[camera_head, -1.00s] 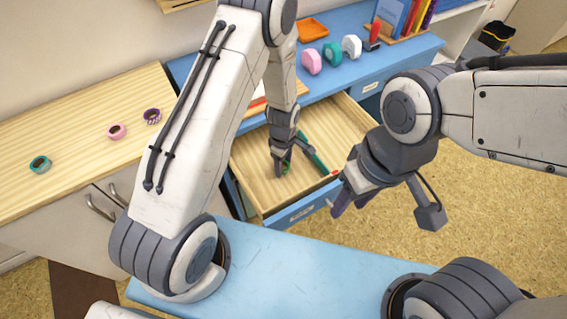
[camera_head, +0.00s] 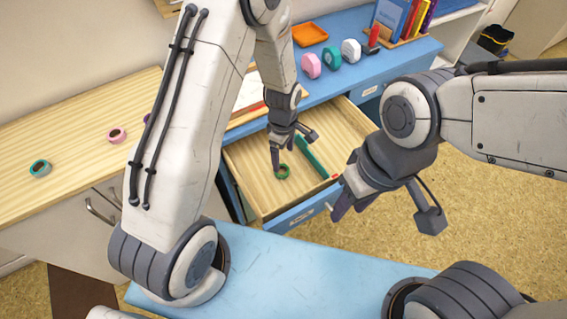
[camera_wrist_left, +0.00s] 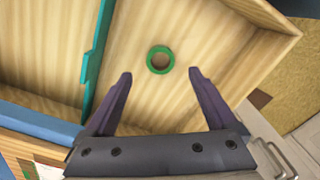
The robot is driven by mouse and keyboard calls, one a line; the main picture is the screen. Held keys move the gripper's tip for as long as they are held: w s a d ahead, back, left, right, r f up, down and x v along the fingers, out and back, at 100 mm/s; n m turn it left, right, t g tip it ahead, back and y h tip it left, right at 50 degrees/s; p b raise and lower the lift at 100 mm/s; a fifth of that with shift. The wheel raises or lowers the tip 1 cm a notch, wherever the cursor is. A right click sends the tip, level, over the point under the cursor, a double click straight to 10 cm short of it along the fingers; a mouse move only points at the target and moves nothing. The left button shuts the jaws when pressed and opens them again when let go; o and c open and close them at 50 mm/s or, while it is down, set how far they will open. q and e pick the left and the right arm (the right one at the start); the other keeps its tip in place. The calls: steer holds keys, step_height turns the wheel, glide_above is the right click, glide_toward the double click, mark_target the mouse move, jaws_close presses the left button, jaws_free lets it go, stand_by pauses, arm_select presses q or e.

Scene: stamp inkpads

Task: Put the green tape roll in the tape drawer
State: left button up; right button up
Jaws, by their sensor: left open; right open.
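The green tape roll (camera_head: 282,172) lies flat on the wooden floor of the open drawer (camera_head: 258,190), to the left of a green divider (camera_head: 311,157). It also shows in the left wrist view (camera_wrist_left: 160,60), with bare wood around it. My left gripper (camera_head: 276,162) is above the drawer, close to the roll, open and empty. In the left wrist view its two fingers (camera_wrist_left: 162,98) stand apart, and the roll lies beyond their tips, not between them. My right gripper (camera_head: 347,200) is open and empty near the drawer's front right corner.
Another green-teal roll (camera_head: 40,168) and a pink roll (camera_head: 116,135) sit on the wooden counter at left. Pink, teal and white dispensers (camera_head: 331,55) and an orange tray (camera_head: 309,34) stand on the blue desk behind the drawer. The drawer walls surround my left gripper.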

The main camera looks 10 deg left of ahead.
arm_select(q)
steer(key=s+d+r+m, duration=0.3)
steer(key=s+r+m, duration=0.15)
steer(key=r, duration=0.35)
steer(key=s+d+r+m, duration=0.3)
steer(key=s+r+m, duration=0.15)
steer(key=r, duration=0.25)
steer(key=s+r+m, duration=0.3)
steer(key=s+m, duration=0.3)
steer(key=s+d+r+m+h, duration=0.1)
steer(key=s+r+m, duration=0.3)
steer(key=s+m, duration=0.3)
steer(key=shift+s+d, duration=0.15)
steer(key=shift+s, duration=0.1)
